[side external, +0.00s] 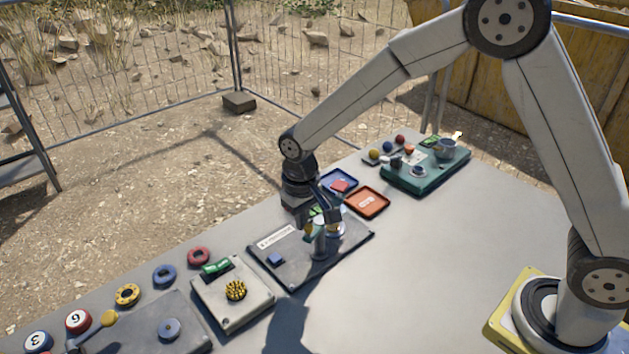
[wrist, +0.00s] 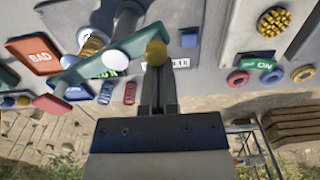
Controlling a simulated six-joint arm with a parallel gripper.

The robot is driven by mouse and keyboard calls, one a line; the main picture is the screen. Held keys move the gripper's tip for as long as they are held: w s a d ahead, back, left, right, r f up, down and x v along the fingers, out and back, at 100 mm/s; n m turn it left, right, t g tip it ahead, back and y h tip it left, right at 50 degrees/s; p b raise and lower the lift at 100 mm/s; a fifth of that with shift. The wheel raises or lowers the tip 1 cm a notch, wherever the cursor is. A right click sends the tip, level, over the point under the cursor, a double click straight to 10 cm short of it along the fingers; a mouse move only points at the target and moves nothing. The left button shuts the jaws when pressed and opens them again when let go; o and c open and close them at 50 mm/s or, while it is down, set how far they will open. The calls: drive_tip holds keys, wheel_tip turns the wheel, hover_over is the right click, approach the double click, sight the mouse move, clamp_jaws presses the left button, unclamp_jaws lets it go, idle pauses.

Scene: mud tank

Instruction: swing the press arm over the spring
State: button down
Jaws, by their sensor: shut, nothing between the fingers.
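The press arm is a green bar (wrist: 110,58) with a yellow ball knob (wrist: 156,53) at one end. It crosses the wrist view slantwise, beside a grey post (wrist: 127,20). A coiled, brass-coloured spring (wrist: 94,42) shows close beside the bar; I cannot tell how much of it lies under the bar. My gripper (wrist: 157,78) is shut and empty, its fingertips close to the yellow knob; contact is unclear. In the side view my gripper (side external: 311,222) is low over the dark plate (side external: 345,250), with the post (side external: 320,245) beside it, and hides part of the fixture.
An orange tray (side external: 367,202) and a blue tray (side external: 338,182) lie behind the plate. A teal box (side external: 426,170) stands further back. A panel with a yellow ribbed knob (side external: 235,291) lies nearer. The table's right side (side external: 430,265) is clear.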

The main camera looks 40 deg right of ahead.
drive_tip(key=shift+w+a, duration=0.15)
drive_tip(key=shift+w+a, duration=0.15)
drive_tip(key=shift+w, duration=0.15)
idle(0.3)
drive_tip(key=shift+r, duration=0.15)
wheel_tip(320, 180, up, 7)
idle(1.2)
